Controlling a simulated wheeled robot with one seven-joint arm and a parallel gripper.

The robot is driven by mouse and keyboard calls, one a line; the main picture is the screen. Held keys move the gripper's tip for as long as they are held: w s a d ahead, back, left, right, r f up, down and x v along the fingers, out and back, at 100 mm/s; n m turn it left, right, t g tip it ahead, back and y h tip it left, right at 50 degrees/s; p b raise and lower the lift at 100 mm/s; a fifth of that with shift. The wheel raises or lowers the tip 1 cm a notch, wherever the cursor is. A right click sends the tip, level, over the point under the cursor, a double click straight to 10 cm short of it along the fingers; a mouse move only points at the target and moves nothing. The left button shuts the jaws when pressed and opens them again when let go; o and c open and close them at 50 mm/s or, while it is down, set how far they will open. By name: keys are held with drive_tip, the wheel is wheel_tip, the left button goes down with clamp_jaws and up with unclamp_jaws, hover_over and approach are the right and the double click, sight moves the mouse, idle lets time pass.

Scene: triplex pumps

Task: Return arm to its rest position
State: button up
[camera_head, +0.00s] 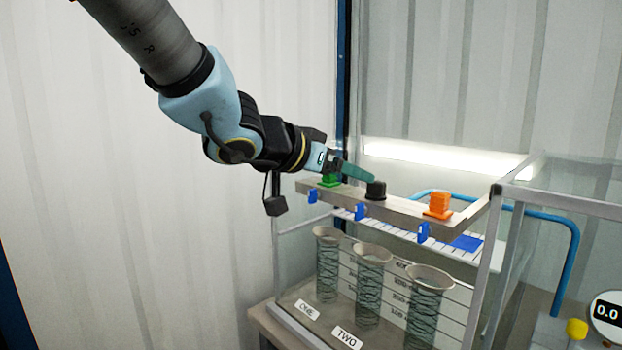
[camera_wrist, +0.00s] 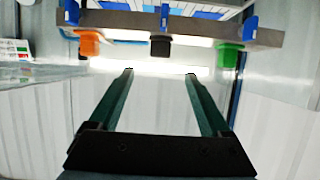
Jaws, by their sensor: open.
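My arm comes in from the upper left in the head view, and my gripper (camera_head: 358,172) is beside the grey rail, close to the green knob (camera_head: 330,180) and the black knob (camera_head: 376,190). In the wrist view my gripper (camera_wrist: 159,72) shows two dark green fingers spread wide with nothing between them. The grey rail (camera_wrist: 190,25) lies beyond the fingertips, with an orange knob (camera_wrist: 89,44), the black knob (camera_wrist: 160,48) and the green knob (camera_wrist: 230,55) on it. The fingers look apart from the knobs in the wrist view.
Below the rail stand three clear cylinders (camera_head: 371,285) with coil patterns, inside a clear frame (camera_head: 483,270). Blue clips (camera_head: 360,211) hang on the rail's front. A blue pipe (camera_head: 572,260) and a gauge (camera_head: 606,311) are at right. Open space lies left, before the corrugated wall (camera_head: 130,220).

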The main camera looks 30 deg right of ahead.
drive_tip(key=w+a+f+n+t+y, duration=0.2)
drive_tip(key=w+a+f+n+y, duration=0.2)
drive_tip(key=w+a+f, duration=0.45)
drive_tip(key=w+a+f+n+t+y, duration=0.2)
drive_tip(key=w+a+f+n+y, duration=0.3)
drive_tip(key=a, duration=0.6)
drive_tip(key=s+a+f+n+g+y, duration=0.1)
drive_tip(key=s+a+f+g, duration=0.1)
drive_tip(key=a, duration=0.4)
drive_tip(key=s+a+f+n+g+y, duration=0.1)
drive_tip(key=s+a+f+n+g, duration=0.1)
drive_tip(key=a, duration=0.5)
drive_tip(key=s+a+f+n+g+y, duration=0.1)
drive_tip(key=s+a+f+g+y, duration=0.1)
drive_tip(key=a, duration=0.4)
wheel_tip(320, 180, down, 3)
drive_tip(key=shift+s+a+r+n, duration=0.2)
drive_tip(key=shift+s+a+n, duration=0.2)
drive_tip(key=shift+s, duration=0.1)
drive_tip(key=shift+c, duration=0.4)
